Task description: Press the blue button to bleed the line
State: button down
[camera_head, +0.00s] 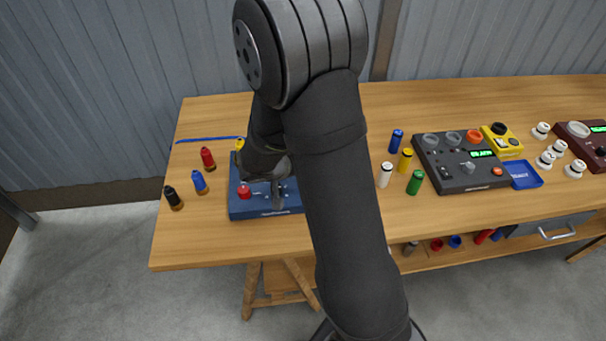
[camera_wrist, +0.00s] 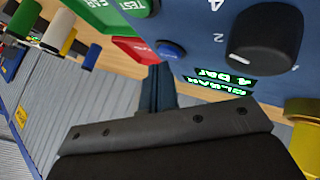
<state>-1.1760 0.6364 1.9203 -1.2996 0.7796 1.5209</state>
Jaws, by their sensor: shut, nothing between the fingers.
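A blue button (camera_wrist: 171,50) shows in the wrist view on the edge of a blue panel (camera_wrist: 205,30). The panel also carries a black knob (camera_wrist: 265,40) and a green lit display (camera_wrist: 222,82) that appears to read 4 BAR. My gripper (camera_wrist: 158,72) is shut and empty, its narrow dark fingers pointing at the panel just below the button in the picture. Whether they touch it I cannot tell. In the head view the blue unit (camera_head: 242,208) sits on the table's left part, largely hidden by my arm, and the blue button cannot be made out there.
Red (camera_head: 208,158), blue (camera_head: 199,182) and black (camera_head: 173,198) bottles stand left of the unit. Several coloured cylinders, a dark grey panel (camera_head: 465,178), a yellow box (camera_head: 502,138) and a blue tray (camera_head: 524,176) are to the right. The table's front left is clear.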

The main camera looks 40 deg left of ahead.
jog(key=shift+f, duration=0.5)
dwell(0.7)
jog(key=shift+r, duration=0.85)
jog(key=shift+r, duration=0.1)
jog(key=shift+r, duration=2.4)
jog(key=shift+f, duration=0.1)
notch_tip(320, 180, up, 4)
jog(key=shift+f, duration=0.15)
